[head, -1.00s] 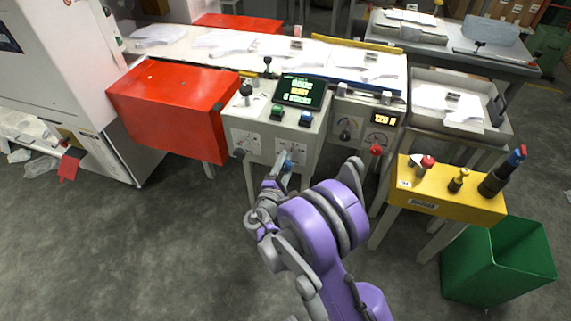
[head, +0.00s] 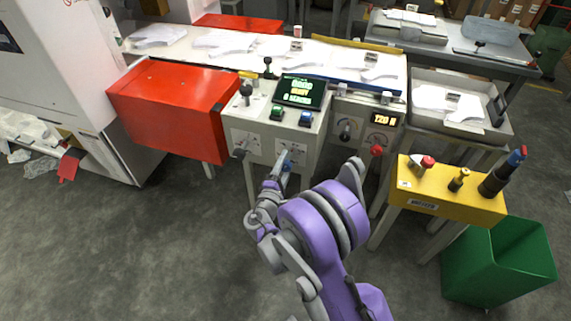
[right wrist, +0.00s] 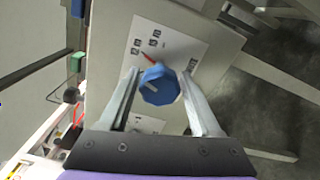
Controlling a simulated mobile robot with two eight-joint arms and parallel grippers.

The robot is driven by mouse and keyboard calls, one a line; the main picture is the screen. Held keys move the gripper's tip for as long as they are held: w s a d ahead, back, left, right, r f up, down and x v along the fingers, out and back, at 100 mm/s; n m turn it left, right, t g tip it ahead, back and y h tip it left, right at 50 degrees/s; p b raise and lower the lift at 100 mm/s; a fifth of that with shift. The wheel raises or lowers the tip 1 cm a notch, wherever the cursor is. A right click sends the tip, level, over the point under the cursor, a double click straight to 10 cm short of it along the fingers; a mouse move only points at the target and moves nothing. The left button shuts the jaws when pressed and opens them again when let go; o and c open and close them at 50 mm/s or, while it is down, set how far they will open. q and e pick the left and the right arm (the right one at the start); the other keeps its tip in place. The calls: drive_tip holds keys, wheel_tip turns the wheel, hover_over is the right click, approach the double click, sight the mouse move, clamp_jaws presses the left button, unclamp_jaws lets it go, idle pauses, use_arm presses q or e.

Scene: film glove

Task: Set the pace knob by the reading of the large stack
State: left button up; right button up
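In the head view the blue knob (head: 286,162) is on the front of the grey control box (head: 262,130). My right gripper (right wrist: 161,76) is open, one finger on each side of the knob, with narrow gaps visible. It also shows in the head view (head: 282,172). Several flat white stacks (head: 225,42) lie on the long table; I cannot tell which is the large one. My left gripper is out of view.
A screen (head: 299,92) with green and yellow text tops the control box, above green and blue buttons. A small display (head: 384,119) reads about 120. A red housing (head: 180,108), a yellow stand (head: 450,195) and a green bin (head: 497,262) stand around. The floor in front is clear.

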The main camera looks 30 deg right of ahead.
drive_tip(key=shift+o, duration=1)
drive_tip(key=p+v, duration=0.1)
drive_tip(key=v, duration=0.9)
drive_tip(key=shift+s+a, duration=0.2)
drive_tip(key=shift+a, duration=0.1)
